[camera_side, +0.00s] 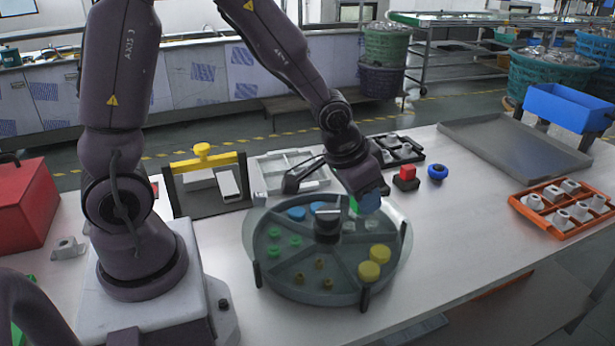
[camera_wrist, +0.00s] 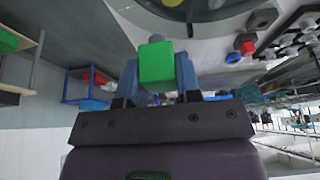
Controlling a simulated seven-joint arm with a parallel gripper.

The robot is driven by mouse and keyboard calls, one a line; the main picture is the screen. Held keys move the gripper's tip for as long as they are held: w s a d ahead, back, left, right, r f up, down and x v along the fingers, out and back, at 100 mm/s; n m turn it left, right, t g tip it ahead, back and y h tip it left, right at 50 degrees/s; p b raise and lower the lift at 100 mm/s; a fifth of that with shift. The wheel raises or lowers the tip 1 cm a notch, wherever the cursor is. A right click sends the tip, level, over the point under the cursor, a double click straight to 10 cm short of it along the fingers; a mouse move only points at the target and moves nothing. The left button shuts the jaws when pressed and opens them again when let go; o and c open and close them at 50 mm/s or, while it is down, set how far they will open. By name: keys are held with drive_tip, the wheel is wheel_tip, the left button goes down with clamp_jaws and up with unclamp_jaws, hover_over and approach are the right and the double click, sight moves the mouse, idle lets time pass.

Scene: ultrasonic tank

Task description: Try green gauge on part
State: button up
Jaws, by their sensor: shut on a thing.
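My gripper (camera_side: 364,203) is above the right back part of a round grey divided tray (camera_side: 318,293). In the wrist view my gripper (camera_wrist: 158,72) is shut on the green gauge (camera_wrist: 157,62), a green block with a grey tip pointing away from the fingers. In the side view the gauge (camera_side: 354,204) is mostly hidden by the fingers. Grey parts with raised bosses (camera_side: 581,210) sit in an orange tray (camera_side: 553,226) at the right. A similar grey part (camera_side: 67,248) lies alone on the table at the far left. I cannot tell which part is meant.
The round tray holds green, blue, yellow and brass-coloured pieces. A yellow-topped frame (camera_side: 203,156), a red box (camera_side: 25,205) and a flat grey tray (camera_side: 515,147) stand around. The right front table is clear.

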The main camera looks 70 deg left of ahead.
sight(361, 253)
drive_tip(key=shift+f, duration=0.1)
drive_tip(key=shift+f, duration=4.85)
drive_tip(key=shift+s+f, duration=0.1)
drive_tip(key=shift+f, duration=0.35)
clamp_jaws()
